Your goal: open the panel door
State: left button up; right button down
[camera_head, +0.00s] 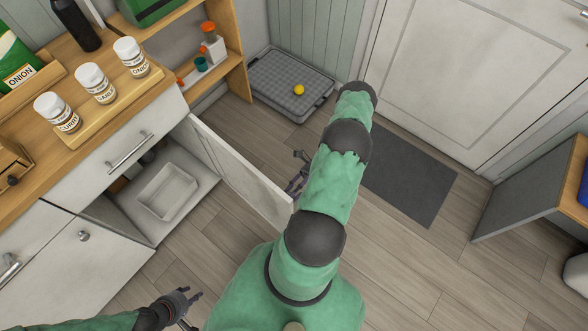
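The white panel door (236,168) of the lower cabinet stands swung wide open, its free end out over the floor at the middle of the view. My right gripper (298,178) is beyond the door's free end, beside my green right arm, which partly covers it; I cannot tell whether its fingers are open or touch the door. My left gripper (195,310) is low in front of the cabinet, its fingers spread and empty, apart from the door.
A white bin (168,190) sits inside the open cabinet. White jars (96,84) stand on the counter above the drawer handle (130,152). A grey tray (285,82) with a yellow ball (299,90) and a dark mat (408,180) lie on the floor.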

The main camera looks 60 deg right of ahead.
jog(key=shift+r, duration=0.15)
jog(key=c, duration=0.9)
grip_release()
jog(key=s+d, duration=0.2)
jog(key=d, duration=0.9)
jog(key=shift+d, duration=0.4)
jog(key=shift+s, duration=0.1)
